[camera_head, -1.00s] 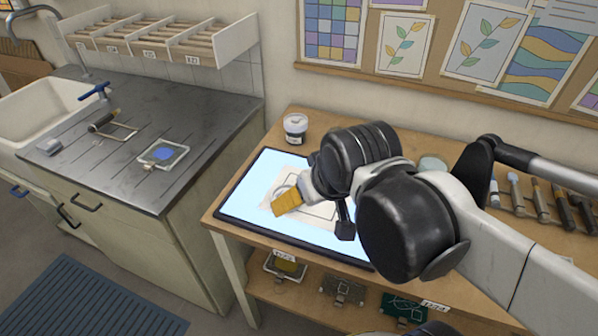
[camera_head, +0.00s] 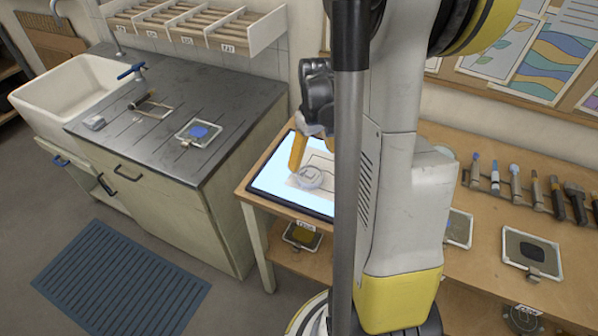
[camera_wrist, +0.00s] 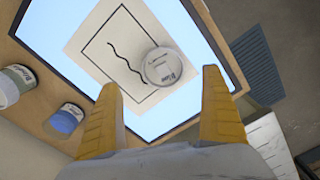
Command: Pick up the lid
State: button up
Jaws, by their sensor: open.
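The lid (camera_wrist: 163,66), a round pale grey disc with dark lettering, lies on a sheet of paper (camera_wrist: 95,62) on the glowing light pad (camera_wrist: 72,26). In the head view the lid (camera_head: 311,177) shows beside my yellow finger. My gripper (camera_wrist: 162,80) is open and empty, its two yellow fingers spread wide. In the wrist view the lid appears between the fingertips, a little beyond them. I cannot tell the exact height of the fingertips above it. In the head view my arm hides the right part of the light pad.
Several tools (camera_head: 515,184) line the bench's back right. A framed screen (camera_head: 530,252) lies at the right. The dark counter (camera_head: 155,105) is to the left.

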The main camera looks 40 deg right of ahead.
aim_at(309, 173)
jog(key=f, duration=0.2)
jog(key=f+b, duration=0.1)
jog(key=f, duration=0.2)
jog(key=f+b, duration=0.1)
jog(key=f, duration=0.1)
jog(key=shift+w+a+f, duration=0.2)
jog(key=shift+w+f, duration=0.1)
jog(key=shift+w, duration=0.1)
jog(key=shift+r, duration=0.1)
jog(key=c, duration=1.1)
